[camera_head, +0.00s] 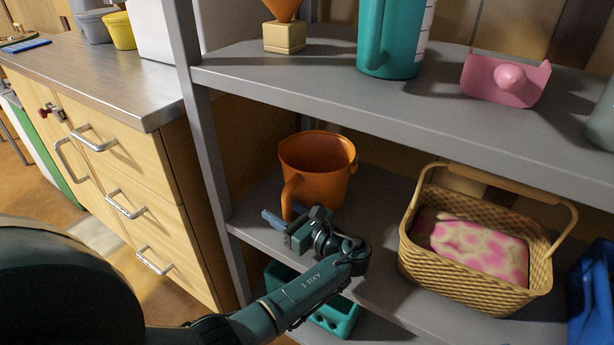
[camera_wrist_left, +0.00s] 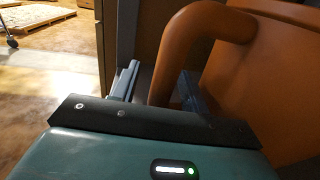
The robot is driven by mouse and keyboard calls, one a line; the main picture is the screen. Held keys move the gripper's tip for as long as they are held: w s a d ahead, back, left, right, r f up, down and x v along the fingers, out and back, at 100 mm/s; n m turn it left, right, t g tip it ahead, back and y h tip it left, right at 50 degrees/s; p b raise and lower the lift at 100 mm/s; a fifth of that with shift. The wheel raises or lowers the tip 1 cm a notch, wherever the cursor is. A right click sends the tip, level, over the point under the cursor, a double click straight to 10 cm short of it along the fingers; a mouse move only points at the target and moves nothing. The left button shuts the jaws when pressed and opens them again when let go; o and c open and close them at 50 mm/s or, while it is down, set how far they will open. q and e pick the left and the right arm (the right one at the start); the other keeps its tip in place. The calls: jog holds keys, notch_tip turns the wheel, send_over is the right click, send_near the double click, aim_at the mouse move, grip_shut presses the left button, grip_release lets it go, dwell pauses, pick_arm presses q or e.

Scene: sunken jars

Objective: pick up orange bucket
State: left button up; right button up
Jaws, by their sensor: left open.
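The orange bucket (camera_head: 322,170), a pitcher-like vessel with a side handle, stands upright on the middle shelf near the left post. Its handle (camera_head: 290,196) faces the front left. My left gripper (camera_head: 285,222) is at the handle, just in front of the bucket. In the left wrist view the bucket (camera_wrist_left: 260,85) fills the right side, and its handle (camera_wrist_left: 180,55) comes down between the open fingers of my left gripper (camera_wrist_left: 160,88). I cannot tell whether a finger touches the handle. My right gripper is not in view.
The grey middle shelf (camera_head: 375,225) also holds a wicker basket (camera_head: 470,265) with a pink patterned item, right of the bucket. The upper shelf (camera_head: 330,85) hangs above, with a teal jug (camera_head: 388,40). A shelf post (camera_head: 205,130) stands close left. A teal crate (camera_head: 340,315) is below.

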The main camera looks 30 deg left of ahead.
pick_arm(q)
jog(key=shift+c, duration=0.5)
grip_shut()
